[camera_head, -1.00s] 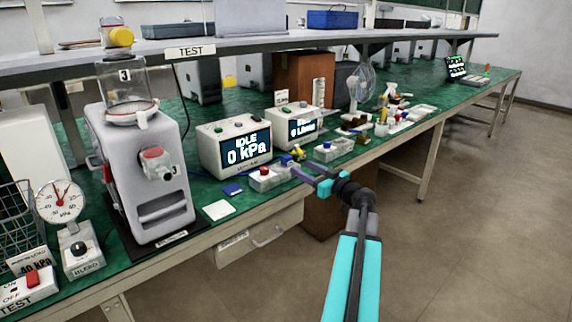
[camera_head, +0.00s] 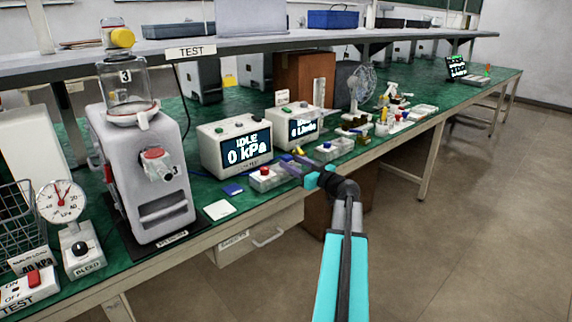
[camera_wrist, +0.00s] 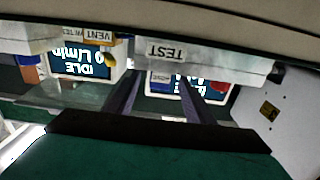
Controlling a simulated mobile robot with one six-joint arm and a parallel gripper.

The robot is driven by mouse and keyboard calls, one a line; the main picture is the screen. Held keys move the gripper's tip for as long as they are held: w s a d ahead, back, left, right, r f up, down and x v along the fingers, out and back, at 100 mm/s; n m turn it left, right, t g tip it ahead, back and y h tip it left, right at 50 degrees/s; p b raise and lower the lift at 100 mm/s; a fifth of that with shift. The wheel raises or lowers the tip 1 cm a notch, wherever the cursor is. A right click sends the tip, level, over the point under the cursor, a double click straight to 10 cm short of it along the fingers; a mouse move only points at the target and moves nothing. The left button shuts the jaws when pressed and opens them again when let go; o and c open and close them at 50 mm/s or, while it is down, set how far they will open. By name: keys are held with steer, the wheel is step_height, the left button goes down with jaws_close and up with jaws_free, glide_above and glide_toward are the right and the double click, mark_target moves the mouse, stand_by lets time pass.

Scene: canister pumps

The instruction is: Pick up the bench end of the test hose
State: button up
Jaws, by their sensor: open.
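My gripper (camera_head: 290,165) is open and empty, above the front of the green bench near a white box with a red button (camera_head: 264,178). Its two dark fingers also show in the wrist view (camera_wrist: 157,102), apart with nothing between them. A small yellow part (camera_head: 299,151) shows just behind the fingers in the head view; I cannot tell what it is. I cannot make out the test hose or its bench end for sure in either view. A pump with a canister marked 3 (camera_head: 148,170) stands to the left.
A grey display reading 0 kPa (camera_head: 237,148) and a second display (camera_head: 296,127) stand behind the gripper. A fan (camera_head: 361,84) and several small items stand farther right. The floor (camera_head: 450,230) in front is clear.

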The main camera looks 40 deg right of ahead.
mark_target(290, 160)
steer(key=shift+w, duration=1.8)
steer(key=c, duration=1.1)
steer(key=shift+d+r, duration=0.1)
steer(key=shift+r, duration=0.15)
steer(key=shift+c, duration=0.2)
